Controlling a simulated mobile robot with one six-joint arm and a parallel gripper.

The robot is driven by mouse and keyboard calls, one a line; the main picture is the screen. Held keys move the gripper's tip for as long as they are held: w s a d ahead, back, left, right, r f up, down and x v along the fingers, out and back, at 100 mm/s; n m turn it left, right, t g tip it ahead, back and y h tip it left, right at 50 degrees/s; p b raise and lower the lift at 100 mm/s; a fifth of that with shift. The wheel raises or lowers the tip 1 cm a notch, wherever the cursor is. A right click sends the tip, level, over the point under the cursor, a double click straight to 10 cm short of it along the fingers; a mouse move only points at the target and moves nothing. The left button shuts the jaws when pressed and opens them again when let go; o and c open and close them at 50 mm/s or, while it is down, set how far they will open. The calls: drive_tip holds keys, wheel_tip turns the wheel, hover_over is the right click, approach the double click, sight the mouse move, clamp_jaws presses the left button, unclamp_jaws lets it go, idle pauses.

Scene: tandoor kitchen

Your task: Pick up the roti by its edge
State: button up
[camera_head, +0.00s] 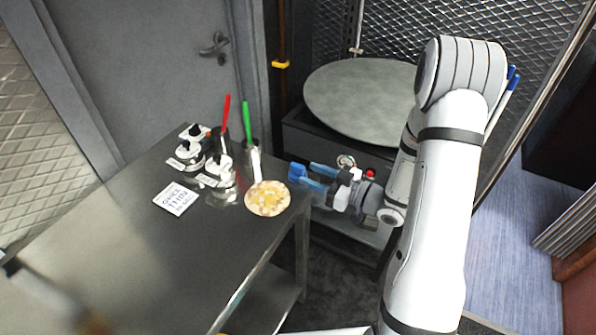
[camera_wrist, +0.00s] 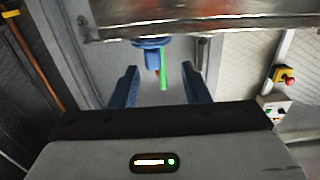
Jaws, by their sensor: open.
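The roti (camera_head: 267,198) is a round, pale flatbread with yellow-brown patches. It lies flat on the steel table (camera_head: 130,240), near its right end. My gripper (camera_head: 304,173) is open and empty, with two blue fingers pointing left, just right of the roti and apart from it by the table's right corner. A small blue piece (camera_head: 296,172) shows at the fingertips. In the wrist view, my open gripper (camera_wrist: 160,85) has a blue piece (camera_wrist: 150,45) ahead between its fingers, near a metal edge. I cannot make out the roti there.
Metal containers (camera_head: 220,180) stand behind the roti, with a red stick (camera_head: 226,112) and a green stick (camera_head: 246,122) upright. A white printed card (camera_head: 175,198) lies to the left. A large round grey plate (camera_head: 362,97) sits on a dark unit behind my gripper, with a red button (camera_head: 370,174) below.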

sight(305, 169)
drive_tip(key=p+x, duration=0.1)
drive_tip(key=x, duration=0.4)
drive_tip(key=shift+w+p, duration=0.35)
drive_tip(key=shift+w, duration=0.2)
clamp_jaws()
